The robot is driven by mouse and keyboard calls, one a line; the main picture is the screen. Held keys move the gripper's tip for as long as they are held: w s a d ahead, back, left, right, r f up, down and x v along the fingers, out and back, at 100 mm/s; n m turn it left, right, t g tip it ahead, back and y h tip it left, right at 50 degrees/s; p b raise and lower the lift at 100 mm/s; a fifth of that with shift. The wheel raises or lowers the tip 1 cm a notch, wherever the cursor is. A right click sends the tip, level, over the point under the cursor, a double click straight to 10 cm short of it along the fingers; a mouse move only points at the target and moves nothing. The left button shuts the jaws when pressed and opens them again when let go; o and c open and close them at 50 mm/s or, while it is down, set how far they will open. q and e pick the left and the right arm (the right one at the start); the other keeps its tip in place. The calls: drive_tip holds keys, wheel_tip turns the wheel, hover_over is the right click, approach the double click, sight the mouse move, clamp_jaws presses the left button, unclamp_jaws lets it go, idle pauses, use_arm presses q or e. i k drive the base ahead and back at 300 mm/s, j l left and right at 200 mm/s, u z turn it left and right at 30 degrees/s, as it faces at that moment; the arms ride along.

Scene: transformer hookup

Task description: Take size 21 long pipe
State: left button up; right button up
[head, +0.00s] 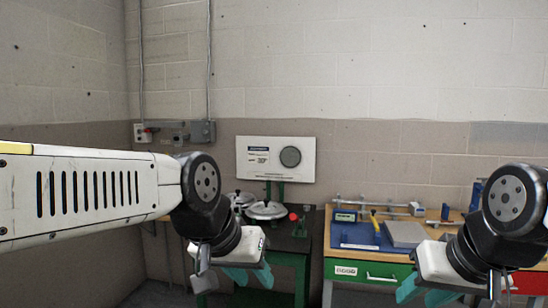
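No pipe marked 21 can be made out. A long thin metal bar (375,204) lies along the back of the wooden workbench (432,229); I cannot tell if it is a pipe. My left gripper (250,276) hangs in front of the green table at centre, teal fingers pointing down and apart, nothing seen between them. My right gripper (420,293) is low at the right, in front of the workbench drawers, its teal fingers apart and partly cut off by the lower edge. Both grippers are away from the bench top.
A blue mat (352,235) with a yellow-handled tool (375,222) and a grey plate (406,234) lie on the bench. Round silver-lidded items (267,210) and a red ball (293,216) are on the dark-topped green table (290,243). A white panel (276,158) stands behind.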

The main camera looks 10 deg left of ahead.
sight(345, 202)
drive_tip(key=i+l, duration=0.15)
drive_tip(key=i, duration=0.85)
drive_tip(key=i+l, duration=0.15)
drive_tip(key=i, duration=0.85)
